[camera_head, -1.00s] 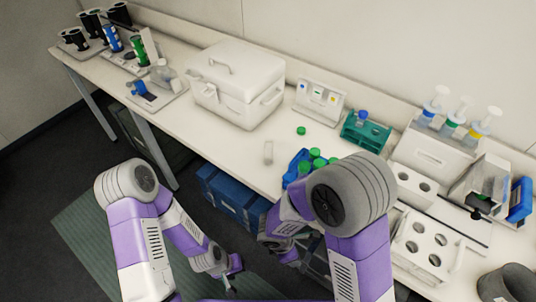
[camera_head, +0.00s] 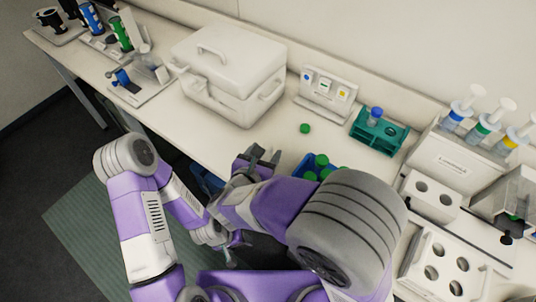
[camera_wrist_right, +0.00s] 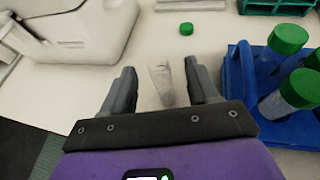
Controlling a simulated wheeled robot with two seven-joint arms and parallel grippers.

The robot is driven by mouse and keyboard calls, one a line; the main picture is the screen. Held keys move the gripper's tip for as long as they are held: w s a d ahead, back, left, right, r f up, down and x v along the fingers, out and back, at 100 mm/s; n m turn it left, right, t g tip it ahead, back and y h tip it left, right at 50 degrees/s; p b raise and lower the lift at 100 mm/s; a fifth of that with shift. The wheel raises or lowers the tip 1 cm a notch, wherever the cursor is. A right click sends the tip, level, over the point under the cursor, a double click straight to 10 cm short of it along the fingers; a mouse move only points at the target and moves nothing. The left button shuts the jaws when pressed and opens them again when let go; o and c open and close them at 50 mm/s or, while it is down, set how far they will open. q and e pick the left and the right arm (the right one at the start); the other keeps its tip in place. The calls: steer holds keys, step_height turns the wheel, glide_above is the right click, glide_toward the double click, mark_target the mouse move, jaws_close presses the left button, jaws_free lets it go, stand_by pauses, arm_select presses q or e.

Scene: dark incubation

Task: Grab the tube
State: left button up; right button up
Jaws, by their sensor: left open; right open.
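A clear, capless tube (camera_wrist_right: 162,82) lies on the white bench in the right wrist view. My right gripper (camera_wrist_right: 160,88) is open, with one finger on each side of the tube and gaps to both. Whether the fingers are at the tube's height I cannot tell. In the head view my right gripper (camera_head: 264,156) is over the bench's front edge and hides the tube. A loose green cap (camera_head: 305,128) lies on the bench beyond it, and shows in the wrist view (camera_wrist_right: 186,29). My left gripper (camera_head: 232,248) is open and empty, low in front of the bench.
A blue rack (camera_wrist_right: 243,75) with green-capped tubes (camera_wrist_right: 290,92) stands close right of my right gripper. A white cooler box (camera_head: 228,80) is at the back left. A teal rack (camera_head: 376,136) with a blue-capped tube stands behind. Bare bench lies around the green cap.

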mark_target(268, 147)
steer(key=x, duration=0.4)
steer(key=shift+a+f+b, duration=0.1)
steer(key=shift+f+b, duration=0.05)
steer(key=shift+b, duration=0.25)
steer(key=c, duration=1)
